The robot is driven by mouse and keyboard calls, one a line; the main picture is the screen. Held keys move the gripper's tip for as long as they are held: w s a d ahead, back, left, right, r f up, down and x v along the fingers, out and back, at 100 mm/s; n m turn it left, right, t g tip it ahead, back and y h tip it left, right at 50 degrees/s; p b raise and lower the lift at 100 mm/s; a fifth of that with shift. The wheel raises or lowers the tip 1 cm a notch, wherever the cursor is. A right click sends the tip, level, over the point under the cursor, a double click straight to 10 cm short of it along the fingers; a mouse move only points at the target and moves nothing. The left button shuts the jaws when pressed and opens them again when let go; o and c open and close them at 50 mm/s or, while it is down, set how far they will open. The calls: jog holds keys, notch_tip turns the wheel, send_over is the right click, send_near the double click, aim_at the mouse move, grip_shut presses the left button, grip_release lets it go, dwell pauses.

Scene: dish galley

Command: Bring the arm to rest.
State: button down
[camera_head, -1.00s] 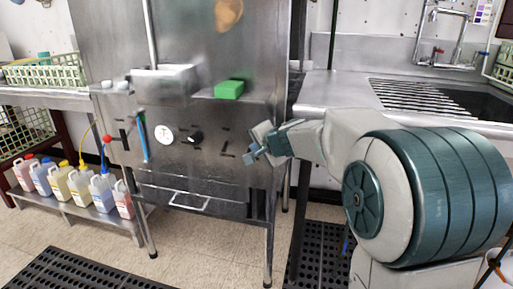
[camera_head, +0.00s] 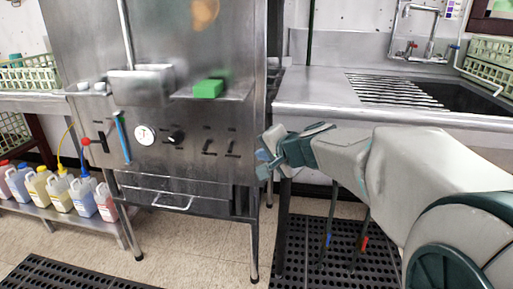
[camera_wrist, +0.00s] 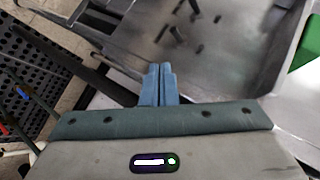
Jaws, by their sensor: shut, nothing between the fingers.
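My gripper (camera_head: 264,163) is in front of the right edge of the steel dish machine (camera_head: 190,150) in the head view. My arm reaches in from the right side of that view. In the wrist view, the two blue fingers of my gripper (camera_wrist: 159,84) are together with nothing between them. The steel front of the machine (camera_wrist: 240,60) fills much of the wrist view beyond the fingers. Whether the fingertips touch the machine I cannot tell.
A green block (camera_head: 208,88) sits on the machine's ledge. A sink counter (camera_head: 310,90) with a slotted drainboard (camera_head: 395,90) lies behind my arm. Several coloured jugs (camera_head: 60,192) stand on a low shelf at left. Black perforated mats (camera_head: 335,245) lie on the floor.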

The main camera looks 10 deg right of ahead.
jog(key=shift+s+d, duration=0.1)
jog(key=shift+s, duration=0.2)
jog(key=s+d+r+n+g+h+p, duration=0.1)
jog(key=s+r+n+g+p, duration=0.3)
jog(key=s+r+p, duration=0.6)
jog(key=s+r+n+g+h+p, duration=0.3)
jog(key=s+r+p, duration=0.7)
jog(key=p, duration=1.3)
jog(key=s+n+g, duration=0.1)
jog(key=s+n, duration=0.1)
jog(key=s, duration=0.1)
jog(key=shift+s+d+r+n+p, duration=0.2)
jog(key=shift+s+d+n+p, duration=0.1)
jog(key=shift+d, duration=0.05)
